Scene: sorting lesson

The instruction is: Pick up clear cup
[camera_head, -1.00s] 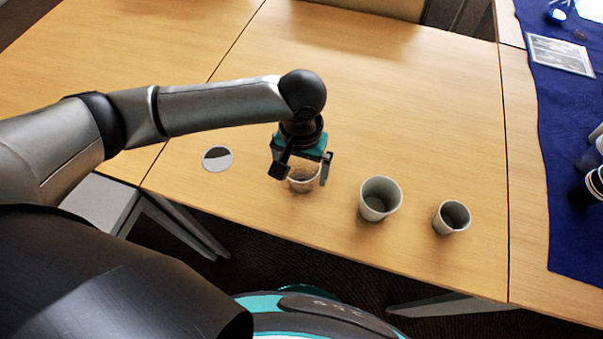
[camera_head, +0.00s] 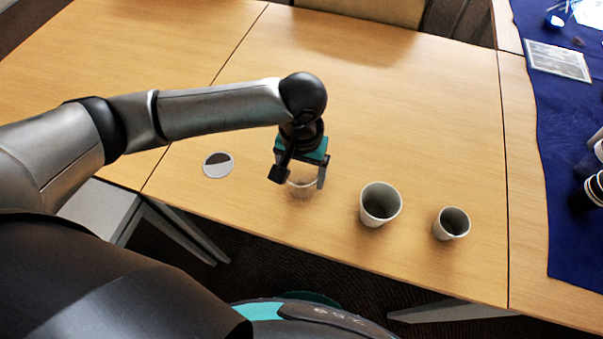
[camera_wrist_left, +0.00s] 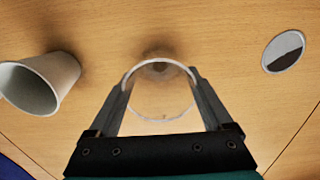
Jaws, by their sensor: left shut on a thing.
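The clear cup (camera_head: 302,188) stands on the wooden table, partly hidden by my left gripper in the head view. My left gripper (camera_head: 303,180) points down from above and is shut on the clear cup, one finger on each side. In the left wrist view the round rim of the clear cup (camera_wrist_left: 161,119) shows between the two fingers of the left gripper (camera_wrist_left: 161,82). I cannot tell whether the cup's base touches the table. My right gripper is not in view.
A larger grey-white cup (camera_head: 380,205) and a smaller one (camera_head: 452,223) stand to the right of the clear cup. A round dark-and-white disc (camera_head: 218,165) lies to its left. A blue cloth (camera_head: 570,110) covers the far right. The table behind is clear.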

